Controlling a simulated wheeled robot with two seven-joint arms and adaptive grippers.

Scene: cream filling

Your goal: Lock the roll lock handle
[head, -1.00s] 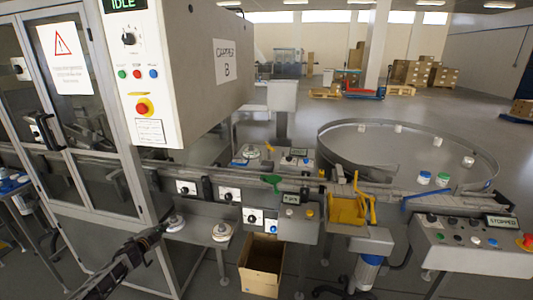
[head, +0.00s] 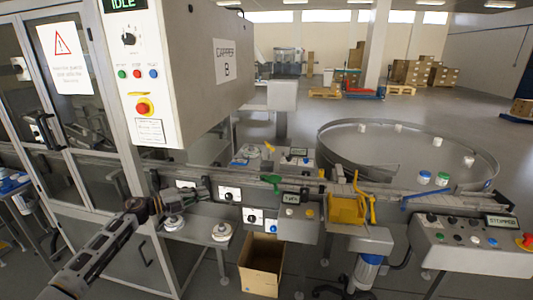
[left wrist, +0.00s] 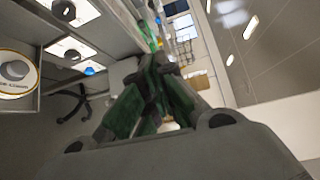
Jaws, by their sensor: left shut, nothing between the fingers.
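A green lever-like handle (head: 271,181) sits at the conveyor's front edge, right of the capper cabinet. A yellow lever (head: 369,202) stands by a yellow bracket (head: 346,211) farther right. No label tells which of these, if either, is the roll lock handle. My left gripper (head: 206,193) is shut and empty in front of the conveyor's knob panels, left of the green handle and apart from it. In the left wrist view its dark green fingers (left wrist: 158,66) meet at the tips. A small green shape (left wrist: 149,36) shows beyond them. My right gripper is not in view.
White knob panels (head: 230,194) line the conveyor front. Round white pieces (head: 221,232) sit on ledges below. A cardboard box (head: 261,265) stands underneath. The capper cabinet (head: 208,60) overhangs at the left. A control panel (head: 470,240) is at the right.

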